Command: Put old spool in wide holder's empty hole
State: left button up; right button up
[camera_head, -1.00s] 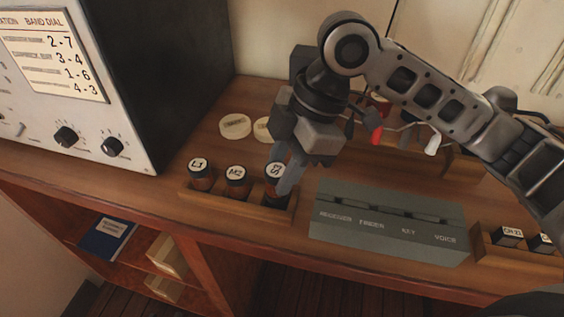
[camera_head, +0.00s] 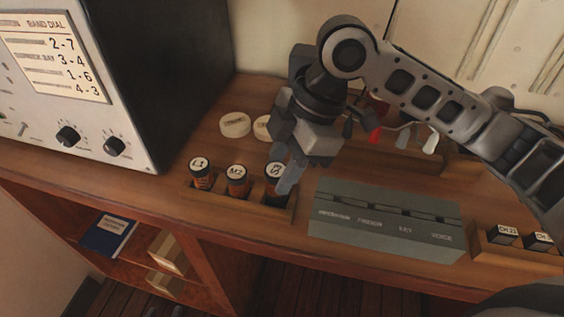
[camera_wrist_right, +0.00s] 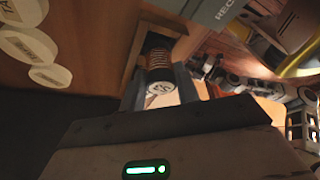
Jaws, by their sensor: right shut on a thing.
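My right gripper (camera_head: 281,180) is shut on a dark-capped spool (camera_head: 274,169) with a white label that seems to read S3. The spool is upright at the right end of a wooden holder (camera_head: 232,207). In the right wrist view the spool (camera_wrist_right: 160,88) shows copper-coloured windings between the fingers, with the wooden holder's edge around it. Its lower end is hidden, so how deep it sits cannot be told. Spools L1 (camera_head: 200,174) and M2 (camera_head: 237,181) stand in the same holder to its left. My left gripper is not in view.
A grey unit (camera_head: 385,225) with several labelled keys stands close right of the holder. Round cream discs (camera_head: 235,125) lie behind it. The band dial radio (camera_head: 110,90) is at left. Another wooden holder (camera_head: 515,253) with dark blocks is at right. The desk's front edge is near.

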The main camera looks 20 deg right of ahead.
pick_arm(q)
jog(key=shift+s+r, duration=0.1)
jog(key=shift+r, duration=0.1)
pick_arm(e)
jog(key=shift+f, duration=0.4)
dwell(0.4)
pick_arm(q)
jog(key=shift+f, duration=0.1)
jog(key=shift+r+p, duration=0.25)
jog(key=shift+p, duration=0.25)
pick_arm(e)
jog(key=shift+f, duration=0.1)
pick_arm(q)
jog(key=shift+a+r, duration=0.1)
jog(key=shift+a, duration=0.05)
pick_arm(e)
jog(key=shift+f, duration=0.25)
dwell(0.6)
pick_arm(q)
jog(key=shift+s+p, duration=0.15)
jog(key=shift+p, duration=0.2)
pick_arm(e)
jog(key=shift+f, duration=0.2)
pick_arm(q)
jog(key=shift+r+p, duration=0.3)
jog(key=shift+p, duration=0.05)
pick_arm(e)
jog(key=shift+f, duration=0.1)
